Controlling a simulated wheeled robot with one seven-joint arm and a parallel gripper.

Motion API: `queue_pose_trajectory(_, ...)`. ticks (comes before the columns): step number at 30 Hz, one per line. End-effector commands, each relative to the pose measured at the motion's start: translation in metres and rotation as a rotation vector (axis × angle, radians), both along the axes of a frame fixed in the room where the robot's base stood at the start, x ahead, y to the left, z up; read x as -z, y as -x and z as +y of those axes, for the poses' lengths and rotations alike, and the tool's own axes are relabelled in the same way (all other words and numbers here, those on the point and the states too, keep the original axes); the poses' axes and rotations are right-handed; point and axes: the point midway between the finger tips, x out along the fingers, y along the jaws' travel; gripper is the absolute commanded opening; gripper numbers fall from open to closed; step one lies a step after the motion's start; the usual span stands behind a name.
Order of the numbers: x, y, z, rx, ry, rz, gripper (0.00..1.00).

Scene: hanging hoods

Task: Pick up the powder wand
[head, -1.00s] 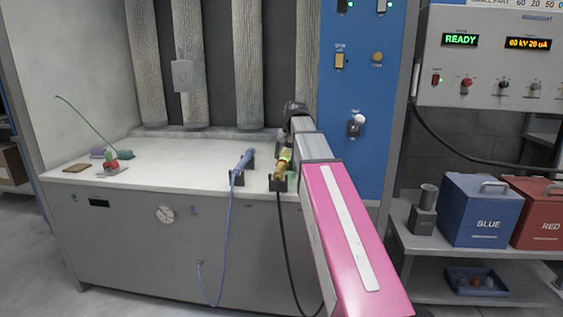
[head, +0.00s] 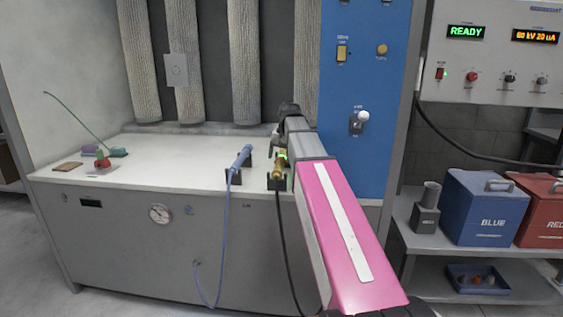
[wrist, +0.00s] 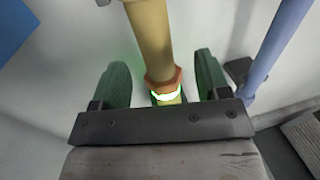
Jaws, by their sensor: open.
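A yellow wand (head: 279,168) with a black cable lies in a dark holder at the front edge of the white bench, by my arm. I take it for the powder wand; no label on it is readable. It also shows in the wrist view (wrist: 151,40), with an orange collar and a bright green-lit band near my palm. My gripper (wrist: 163,78) is open, with one green finger on each side of the wand. Gaps show between both fingers and the wand. In the head view my arm hides most of the gripper.
A blue wand (head: 240,160) with a blue hose rests in a holder just left; it also shows at right in the wrist view (wrist: 280,45). A blue switch panel (head: 357,100) stands behind right. The bench's middle (head: 185,150) is clear; small items lie at its left.

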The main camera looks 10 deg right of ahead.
Motion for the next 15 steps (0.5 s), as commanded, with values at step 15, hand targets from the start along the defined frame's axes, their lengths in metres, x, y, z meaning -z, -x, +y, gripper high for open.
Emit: queue_pose_trajectory(15, 0.049, -0.001, 0.004, 0.0, 0.0, 0.0, 0.69)
